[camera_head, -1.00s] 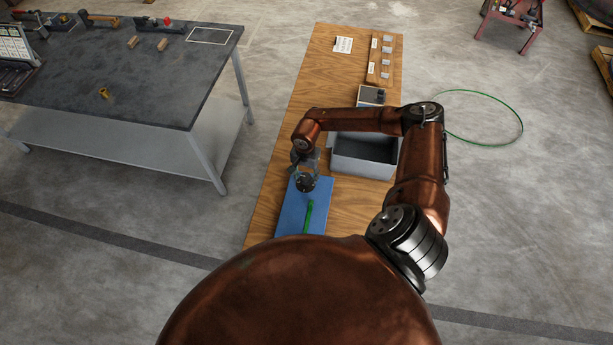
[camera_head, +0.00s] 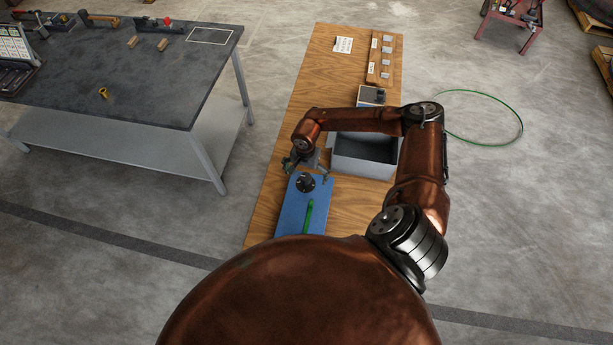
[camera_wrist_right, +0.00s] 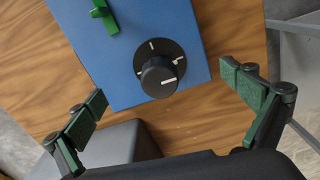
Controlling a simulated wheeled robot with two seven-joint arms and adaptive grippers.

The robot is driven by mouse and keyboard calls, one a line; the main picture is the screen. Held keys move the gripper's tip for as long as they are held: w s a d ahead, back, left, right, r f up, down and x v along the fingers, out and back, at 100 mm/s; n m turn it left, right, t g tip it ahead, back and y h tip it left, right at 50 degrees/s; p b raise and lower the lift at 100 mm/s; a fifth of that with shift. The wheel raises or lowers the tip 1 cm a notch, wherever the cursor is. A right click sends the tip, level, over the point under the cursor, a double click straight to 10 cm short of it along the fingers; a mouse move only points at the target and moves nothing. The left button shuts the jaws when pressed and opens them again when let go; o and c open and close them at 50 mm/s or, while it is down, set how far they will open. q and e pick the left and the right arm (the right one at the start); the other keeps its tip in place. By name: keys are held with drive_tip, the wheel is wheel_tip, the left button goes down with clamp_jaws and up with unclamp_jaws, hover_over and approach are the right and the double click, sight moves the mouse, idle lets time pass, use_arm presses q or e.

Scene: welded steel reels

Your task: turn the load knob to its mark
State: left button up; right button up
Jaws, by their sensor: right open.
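The load knob (camera_wrist_right: 159,75) is a black round knob with a white line, set on a blue panel (camera_wrist_right: 197,50) with white tick marks around it. In the head view the knob (camera_head: 306,182) shows at the far end of the blue panel (camera_head: 290,215). The white line on the knob points toward the lower right in the wrist view, and a longer white tick lies at its upper right. My right gripper (camera_wrist_right: 172,100) is open with its green-padded fingers wide apart, one to each side of the knob and clear of it. In the head view the right gripper (camera_head: 308,170) is just beyond the knob. My left gripper is not in view.
A green lever (camera_head: 308,214) sits on the same panel, near side. A grey bin (camera_head: 345,166) stands close by on the wooden table (camera_head: 320,75). A small grey box (camera_head: 371,95) and a wooden rack (camera_head: 374,72) are farther back. A dark workbench (camera_head: 150,85) is at left.

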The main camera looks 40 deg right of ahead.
sight(306, 176)
drive_tip(key=shift+r+p, duration=1.75)
drive_tip(key=shift+r, duration=1.75)
